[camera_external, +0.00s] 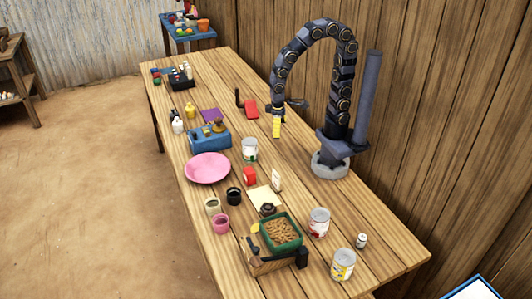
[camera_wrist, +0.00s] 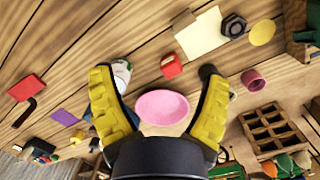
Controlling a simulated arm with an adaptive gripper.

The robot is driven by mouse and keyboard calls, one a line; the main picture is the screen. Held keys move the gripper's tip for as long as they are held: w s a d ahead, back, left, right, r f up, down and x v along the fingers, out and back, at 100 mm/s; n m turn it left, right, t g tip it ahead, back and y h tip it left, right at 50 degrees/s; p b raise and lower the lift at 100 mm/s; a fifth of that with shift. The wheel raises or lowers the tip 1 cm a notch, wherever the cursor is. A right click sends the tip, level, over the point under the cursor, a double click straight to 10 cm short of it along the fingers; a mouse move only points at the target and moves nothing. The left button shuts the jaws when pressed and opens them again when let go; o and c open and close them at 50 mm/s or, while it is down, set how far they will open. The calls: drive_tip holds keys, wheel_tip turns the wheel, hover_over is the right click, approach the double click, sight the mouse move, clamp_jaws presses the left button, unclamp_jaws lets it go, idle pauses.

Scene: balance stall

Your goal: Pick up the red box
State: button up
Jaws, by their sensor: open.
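The red box (camera_external: 249,176) is a small upright block on the wooden table, between the pink plate (camera_external: 207,168) and a small white carton (camera_external: 277,180). In the wrist view the red box (camera_wrist: 171,66) shows just beyond the fingers, above the pink plate (camera_wrist: 162,107). My gripper (camera_external: 276,126) hangs over the table behind the red box, apart from it. In the wrist view my gripper (camera_wrist: 157,76) has its two yellow fingers spread wide, with nothing held between them.
A white can (camera_external: 249,150) stands near the red box, and a black cup (camera_external: 234,196) is in front. A flat red item (camera_external: 251,109) lies farther back. A blue container (camera_external: 209,137) is left of the white can.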

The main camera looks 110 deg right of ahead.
drive_tip(key=w+d+f+m, duration=0.3)
drive_tip(key=w+f+m, duration=0.3)
drive_tip(key=w+f, duration=0.15)
drive_tip(key=m+t, duration=0.1)
drive_tip(key=m, duration=0.3)
hover_over(249, 170)
wheel_tip(249, 170, down, 7)
drive_tip(key=shift+s, duration=0.15)
drive_tip(key=shift+a+f, duration=0.1)
drive_tip(key=shift+f, duration=3.9)
drive_tip(key=c, duration=1.2)
